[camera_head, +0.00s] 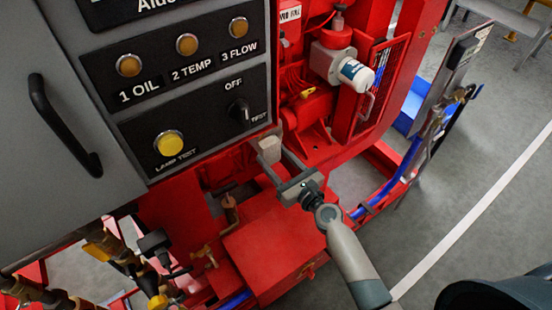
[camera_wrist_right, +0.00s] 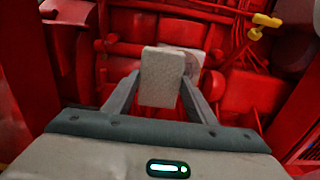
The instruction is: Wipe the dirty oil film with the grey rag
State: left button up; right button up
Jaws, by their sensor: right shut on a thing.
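The grey rag (camera_head: 269,148) is a small pale grey pad at the tips of my right gripper (camera_head: 277,166). In the right wrist view the rag (camera_wrist_right: 161,78) stands upright between the two fingers of the right gripper (camera_wrist_right: 160,88), which is shut on it. Behind the rag's right edge is a pale, roundish patch (camera_wrist_right: 194,62) on the red machinery. I cannot tell whether this is the oil film, or whether the rag touches it. In the head view the rag is just below the panel's lower right corner. My left gripper is not in view.
The grey control panel (camera_head: 66,85), with lamps and a black handle (camera_head: 62,125), fills the upper left. A red box (camera_head: 268,245) lies below my right gripper. A white filter (camera_head: 356,75) and a red mesh guard (camera_head: 372,92) are up right. Open floor (camera_head: 480,170) lies right.

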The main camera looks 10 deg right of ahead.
jog(key=shift+x, duration=1.05)
dwell(0.7)
jog(key=shift+d, duration=0.15)
jog(key=d, duration=0.1)
jog(key=w+d, duration=0.1)
jog(key=d, duration=0.1)
dwell(0.4)
jog(key=shift+w+d+r+b, duration=0.1)
jog(key=shift+w+d+b, duration=0.25)
jog(key=shift+d, duration=0.4)
jog(key=shift+w+d+b, duration=0.2)
jog(key=shift+w+d, duration=0.3)
jog(key=shift+d, duration=0.3)
jog(key=shift+s, duration=0.1)
